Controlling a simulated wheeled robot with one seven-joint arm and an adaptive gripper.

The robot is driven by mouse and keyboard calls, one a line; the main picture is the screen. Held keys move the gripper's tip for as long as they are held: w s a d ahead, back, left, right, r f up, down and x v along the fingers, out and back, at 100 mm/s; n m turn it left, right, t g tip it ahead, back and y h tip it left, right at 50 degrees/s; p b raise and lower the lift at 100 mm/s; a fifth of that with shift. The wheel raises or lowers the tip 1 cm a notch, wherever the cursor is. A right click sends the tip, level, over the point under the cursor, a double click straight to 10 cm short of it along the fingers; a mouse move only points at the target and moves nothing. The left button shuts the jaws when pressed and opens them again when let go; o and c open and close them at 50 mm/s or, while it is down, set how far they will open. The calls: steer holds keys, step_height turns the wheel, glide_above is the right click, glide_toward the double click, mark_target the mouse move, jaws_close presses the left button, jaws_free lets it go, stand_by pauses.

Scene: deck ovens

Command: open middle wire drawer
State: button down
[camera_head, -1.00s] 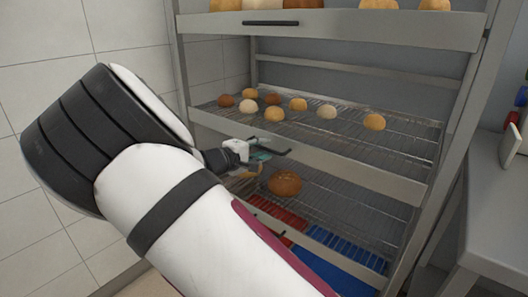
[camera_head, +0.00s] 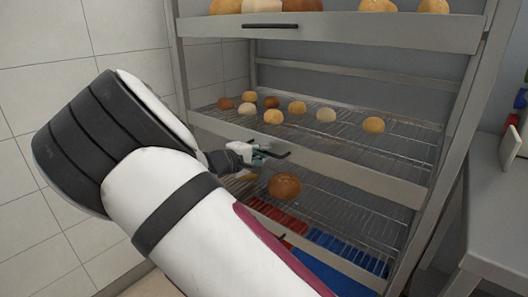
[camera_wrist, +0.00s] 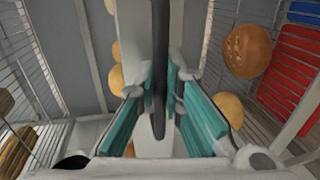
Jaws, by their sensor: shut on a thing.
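The middle wire drawer has a pale metal front panel (camera_head: 345,172) and a wire shelf with several buns on it in the head view. Its dark bar handle (camera_wrist: 160,60) runs between my finger pads in the wrist view. My gripper (camera_head: 262,153) is at this handle, at the left part of the panel. In the wrist view, the teal pads of my gripper (camera_wrist: 172,100) sit either side of the bar, and my gripper is shut on it. In the head view, my wrist and fingers hide part of the handle.
The upper drawer (camera_head: 400,32) has its own dark handle (camera_head: 270,25) and holds buns. Below is another wire shelf with a brown bun (camera_head: 284,186), over red and blue trays (camera_head: 335,275). A grey table (camera_head: 495,185) stands at right; a tiled wall (camera_head: 45,40) is at left.

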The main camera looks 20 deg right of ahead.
steer(key=f+p+v, duration=0.3)
steer(key=v, duration=1.4)
steer(key=s+a+f+p+v, duration=0.1)
steer(key=f+p+v, duration=0.3)
steer(key=v, duration=1.3)
steer(key=shift+w+f, duration=0.1)
steer(key=c, duration=1.7)
jaws_free()
steer(key=shift+a, duration=0.1)
steer(key=v, duration=1.2)
